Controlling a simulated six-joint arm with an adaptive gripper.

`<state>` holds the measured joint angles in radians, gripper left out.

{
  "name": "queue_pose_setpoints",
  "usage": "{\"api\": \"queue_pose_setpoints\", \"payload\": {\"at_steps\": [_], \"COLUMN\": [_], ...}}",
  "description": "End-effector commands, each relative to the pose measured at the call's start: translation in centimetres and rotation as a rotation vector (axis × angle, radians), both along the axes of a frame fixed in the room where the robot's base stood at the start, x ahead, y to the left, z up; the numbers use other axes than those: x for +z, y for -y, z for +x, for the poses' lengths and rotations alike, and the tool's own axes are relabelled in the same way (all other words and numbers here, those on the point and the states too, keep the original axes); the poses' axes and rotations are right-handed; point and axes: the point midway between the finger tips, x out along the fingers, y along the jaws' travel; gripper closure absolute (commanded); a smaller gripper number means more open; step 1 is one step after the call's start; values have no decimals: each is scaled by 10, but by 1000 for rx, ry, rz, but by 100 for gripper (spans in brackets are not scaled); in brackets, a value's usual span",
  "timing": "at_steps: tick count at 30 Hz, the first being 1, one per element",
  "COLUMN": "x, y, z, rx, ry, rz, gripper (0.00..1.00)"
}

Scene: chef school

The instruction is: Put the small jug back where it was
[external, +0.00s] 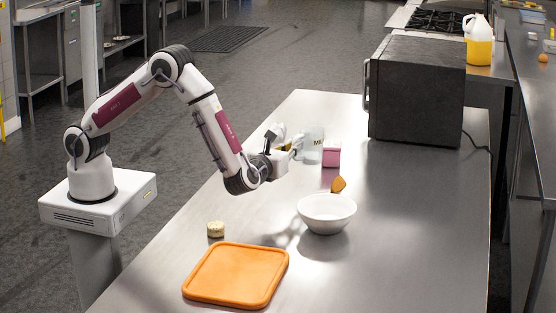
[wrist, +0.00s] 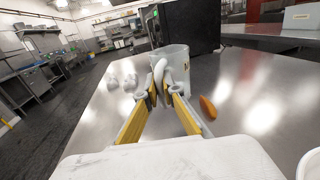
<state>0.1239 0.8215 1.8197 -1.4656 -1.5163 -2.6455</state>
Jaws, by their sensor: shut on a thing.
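The small jug (external: 313,146) is pale and see-through, with dark lettering on its side. It is upright, just left of a pink carton in the external view. My gripper (external: 295,144) reaches it from the left and is shut on it. In the wrist view the yellow-lined fingers (wrist: 162,78) close on the pale handle of the jug (wrist: 180,62). The jug's body stands beyond the fingertips. I cannot tell whether its base touches the table or hangs slightly above it.
The pink carton (external: 331,154) is close on the jug's right. A black oven (external: 417,90) stands behind. An orange-brown piece (external: 338,184), a white bowl (external: 327,209), a small cream-coloured round item (external: 216,229) and an orange board (external: 236,274) are nearer. The table's right side is clear.

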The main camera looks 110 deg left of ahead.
Motion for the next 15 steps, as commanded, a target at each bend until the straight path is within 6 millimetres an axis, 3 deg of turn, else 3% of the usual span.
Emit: {"api": "queue_pose_setpoints", "payload": {"at_steps": [7, 15], "x": [15, 25], "y": [-23, -27], "z": [-16, -35], "rx": [214, 415], "ry": [1, 1], "rz": [-1, 0], "gripper": [100, 100]}}
